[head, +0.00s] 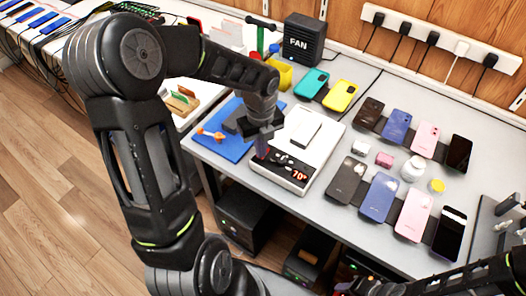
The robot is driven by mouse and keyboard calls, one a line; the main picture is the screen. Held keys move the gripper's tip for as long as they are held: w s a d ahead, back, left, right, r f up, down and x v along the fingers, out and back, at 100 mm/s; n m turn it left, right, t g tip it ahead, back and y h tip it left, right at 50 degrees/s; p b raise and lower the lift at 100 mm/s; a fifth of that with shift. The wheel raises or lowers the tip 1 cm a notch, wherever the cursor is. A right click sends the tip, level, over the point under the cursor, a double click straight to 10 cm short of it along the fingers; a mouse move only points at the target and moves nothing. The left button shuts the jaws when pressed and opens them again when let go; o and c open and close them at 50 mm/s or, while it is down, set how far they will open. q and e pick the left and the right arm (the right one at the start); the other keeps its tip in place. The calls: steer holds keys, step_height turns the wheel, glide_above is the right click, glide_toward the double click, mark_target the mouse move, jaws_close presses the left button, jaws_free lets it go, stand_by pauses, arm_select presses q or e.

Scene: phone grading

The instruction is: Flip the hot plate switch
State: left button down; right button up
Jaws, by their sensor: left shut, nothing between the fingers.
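The hot plate (323,138) is a white slab with a dark front panel that shows a red 70° reading. A light-coloured phone lies on its top. The switch is too small to make out and may be hidden by the fingers. My right arm shows at the lower right edge, but its gripper is not in view.
A blue mat (226,143) with an orange-handled tool (211,135) lies left of the hot plate. Several phones lie in rows to the right, with a white jar (413,168) among them. A black FAN box (303,38) and teal (311,84) and yellow (341,95) phone cases stand behind.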

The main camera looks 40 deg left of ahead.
arm_select(q)
step_height(320, 180, up, 3)
steer(key=p, duration=0.2)
steer(key=shift+f+p, duration=0.2)
steer(key=shift+p, duration=0.1)
step_height(320, 180, up, 4)
steer(key=p, duration=0.4)
steer(key=shift+r, duration=0.15)
stand_by(0.3)
